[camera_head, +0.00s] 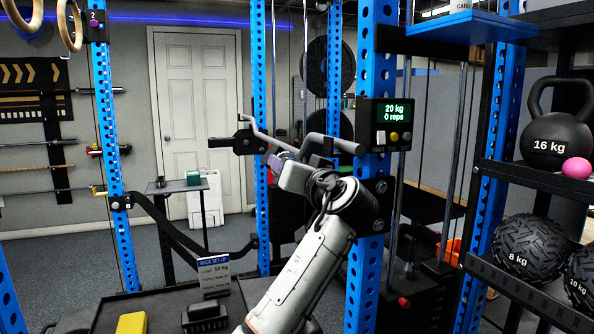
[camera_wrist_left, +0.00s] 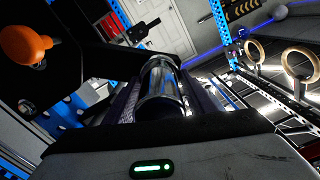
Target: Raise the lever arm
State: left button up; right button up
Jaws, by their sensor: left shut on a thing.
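The lever arm shows as a grey metal bar (camera_head: 338,142) near the blue upright, level with a small display. Most of its length is hidden behind my arm and the upright. My left gripper (camera_head: 277,161) is at the bar's near end, in front of the rack. In the left wrist view its jaws (camera_wrist_left: 160,104) are shut around a shiny round grip (camera_wrist_left: 162,82), apparently the lever arm's handle. My right gripper is in neither view.
The display (camera_head: 392,112) reads 20 kg, 0 reps. Blue uprights (camera_head: 260,75) stand close around my left arm. A black strap (camera_head: 170,225) spans low on the left. A shelf with a 16 kg kettlebell (camera_head: 556,135) and balls stands right.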

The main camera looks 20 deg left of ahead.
pick_arm(q)
jog(key=shift+d, duration=0.1)
jog(key=o, duration=1.2)
jog(key=shift+s+d+f, duration=0.1)
jog(key=shift+s+d, duration=0.15)
jog(key=shift+d, duration=0.05)
jog(key=b+v, duration=0.2)
jog(key=v, duration=0.7)
jog(key=shift+s+d, duration=0.15)
jog(key=shift+s, duration=0.1)
